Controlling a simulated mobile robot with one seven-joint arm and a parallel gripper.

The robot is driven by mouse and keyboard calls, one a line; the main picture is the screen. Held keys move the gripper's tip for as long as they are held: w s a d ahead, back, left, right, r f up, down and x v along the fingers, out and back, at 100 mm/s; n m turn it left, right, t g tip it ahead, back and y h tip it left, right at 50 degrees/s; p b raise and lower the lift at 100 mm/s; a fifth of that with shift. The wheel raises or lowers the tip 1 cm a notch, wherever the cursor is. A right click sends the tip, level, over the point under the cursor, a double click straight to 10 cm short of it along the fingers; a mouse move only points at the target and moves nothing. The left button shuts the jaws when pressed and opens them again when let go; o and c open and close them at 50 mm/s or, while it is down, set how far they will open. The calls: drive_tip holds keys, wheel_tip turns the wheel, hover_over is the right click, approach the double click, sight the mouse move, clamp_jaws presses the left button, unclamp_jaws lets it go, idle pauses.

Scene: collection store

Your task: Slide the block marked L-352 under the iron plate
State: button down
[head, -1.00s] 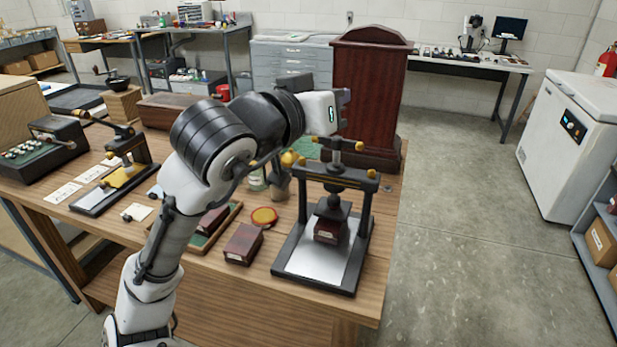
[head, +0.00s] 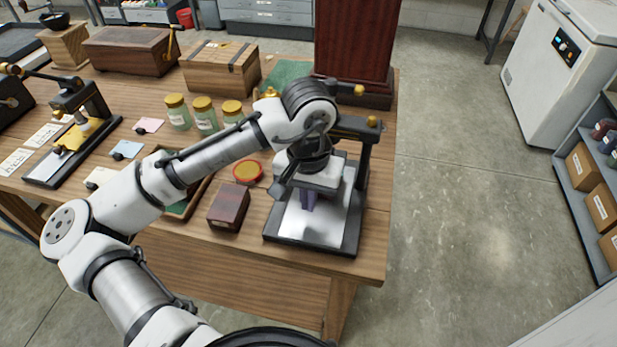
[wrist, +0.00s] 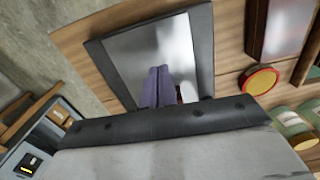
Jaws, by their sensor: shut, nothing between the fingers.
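A dark red block (head: 229,206) lies on the table left of the press; in the wrist view it shows at top right (wrist: 285,28). Its label is too small to read. The black press (head: 362,160) has a shiny metal bed (head: 325,228). My gripper (head: 308,203) is inside the press area with its purple fingers pointing down over the bed; they also show in the wrist view (wrist: 157,78). The fingers are together and empty. A small reddish and white bit (wrist: 188,92) shows beside them. My arm and hand hide the press's upper parts and whatever is under them.
A red-rimmed round tin (head: 247,172) and a green-lined tray (head: 180,207) are left of the press. Several jars (head: 204,115) stand behind. A tall dark red cabinet (head: 355,45) rises behind the press. The table's right edge is close to the press.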

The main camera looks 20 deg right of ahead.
wheel_tip(320, 180, down, 2)
drive_tip(key=shift+w+d+f+p, duration=0.1)
drive_tip(key=shift+w+d+p, duration=0.25)
drive_tip(key=shift+w+d, duration=0.25)
drive_tip(key=shift+w+d+f+p, duration=0.1)
drive_tip(key=shift+w+d+p, duration=0.25)
drive_tip(key=shift+w, duration=0.3)
drive_tip(key=shift+w+d+f, duration=0.1)
drive_tip(key=shift+w+d, duration=0.15)
drive_tip(key=shift+w, duration=0.15)
drive_tip(key=shift+w+d+p, duration=0.4)
drive_tip(key=shift+w+d, duration=0.25)
drive_tip(key=shift+w, duration=0.15)
